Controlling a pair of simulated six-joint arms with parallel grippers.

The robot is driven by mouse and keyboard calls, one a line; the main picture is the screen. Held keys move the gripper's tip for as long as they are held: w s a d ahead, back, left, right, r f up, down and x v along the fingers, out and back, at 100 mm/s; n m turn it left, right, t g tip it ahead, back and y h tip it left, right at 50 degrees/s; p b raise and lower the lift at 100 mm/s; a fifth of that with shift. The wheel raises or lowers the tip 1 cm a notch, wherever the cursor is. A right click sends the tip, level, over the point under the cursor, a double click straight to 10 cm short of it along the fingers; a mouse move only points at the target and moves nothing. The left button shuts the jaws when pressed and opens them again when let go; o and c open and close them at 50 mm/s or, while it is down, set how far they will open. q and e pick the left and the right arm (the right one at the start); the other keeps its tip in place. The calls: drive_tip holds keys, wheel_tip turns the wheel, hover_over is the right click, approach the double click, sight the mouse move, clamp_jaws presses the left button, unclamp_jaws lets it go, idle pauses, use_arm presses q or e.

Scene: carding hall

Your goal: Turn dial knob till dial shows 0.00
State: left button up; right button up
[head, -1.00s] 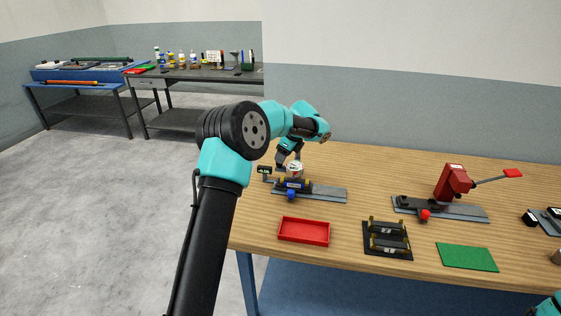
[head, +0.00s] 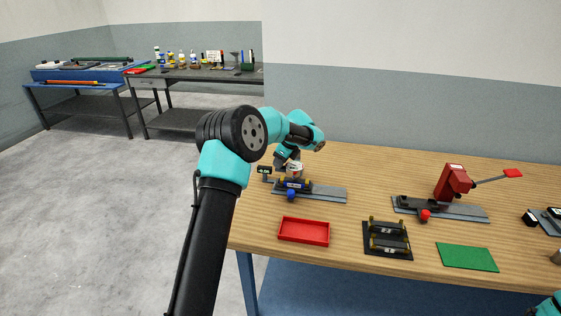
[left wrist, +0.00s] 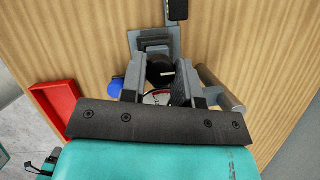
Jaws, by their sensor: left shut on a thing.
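The dial fixture (head: 325,194) is a grey rail on the wooden bench with a blue knob (head: 291,194) at its front. A small black display (head: 264,170) with green digits stands at its left end; the digits are too small to read. My left gripper (head: 288,165) is at a round white dial piece (head: 295,170) above the fixture. In the left wrist view my left gripper (left wrist: 160,92) is shut on this white piece (left wrist: 158,97), partly hidden between the fingers. The blue knob (left wrist: 115,87) shows beside the left finger. My right gripper is out of view.
A red tray (head: 304,231) lies in front of the fixture. A black rack (head: 387,240), a green mat (head: 467,256) and a red lever press (head: 454,183) stand to the right. Bare bench lies between the fixture and the press.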

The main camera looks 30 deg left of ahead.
use_arm(q)
drive_tip(key=shift+c, duration=1.1)
drive_tip(key=shift+n, duration=0.4)
drive_tip(key=shift+w+n+g+h, duration=0.1)
drive_tip(key=shift+n+g+h, duration=0.3)
drive_tip(key=shift+n, duration=0.9)
drive_tip(key=shift+w+n+g+h, duration=0.1)
drive_tip(key=shift+n+g, duration=0.6)
drive_tip(key=shift+n, duration=0.6)
drive_tip(key=o, duration=0.9)
drive_tip(key=shift+r, duration=0.1)
